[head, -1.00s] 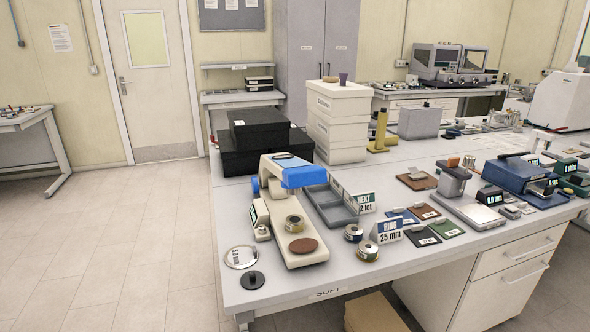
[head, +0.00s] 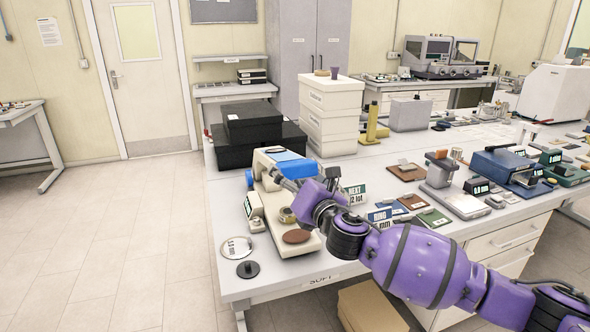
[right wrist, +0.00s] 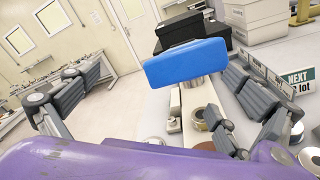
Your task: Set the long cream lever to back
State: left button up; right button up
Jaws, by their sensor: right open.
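A cream bench tester (head: 307,243) with a blue head (head: 294,167) stands at the near left of the grey table. A brown disc (head: 296,237) lies on the front of its base. In the right wrist view the blue head (right wrist: 186,62) fills the middle, with the cream body under it. I cannot make out a separate long cream lever; my gripper and arm cover part of the tester. My right gripper (head: 288,183) is at the tester's head, open and empty, its fingers spread wide either side of the head in the wrist view. My left gripper is out of view.
Black boxes (head: 253,125) and stacked white drawers (head: 332,110) stand behind the tester. A clear ring (head: 237,247) and a black knob (head: 248,269) lie at the left edge. Open floor is left.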

aim_at(301, 176)
jog(key=n, duration=0.1)
jog(key=d+f+n, duration=0.1)
jog(key=d+n+h, duration=0.1)
jog(key=shift+w+f+n, duration=0.25)
jog(key=shift+f+n, duration=0.05)
jog(key=shift+f, duration=0.1)
jog(key=shift+w+d+r+n+h, duration=0.15)
jog(key=shift+d+n+h, duration=0.2)
jog(key=shift+n, duration=0.55)
jog(key=shift+w, duration=0.15)
jog(key=x, duration=0.7)
jog(key=shift+w+a+r, duration=0.15)
jog(key=shift+w+r, duration=0.05)
jog(key=c, duration=1.6)
jog(key=shift+w, duration=0.1)
jog(key=shift+c, duration=0.4)
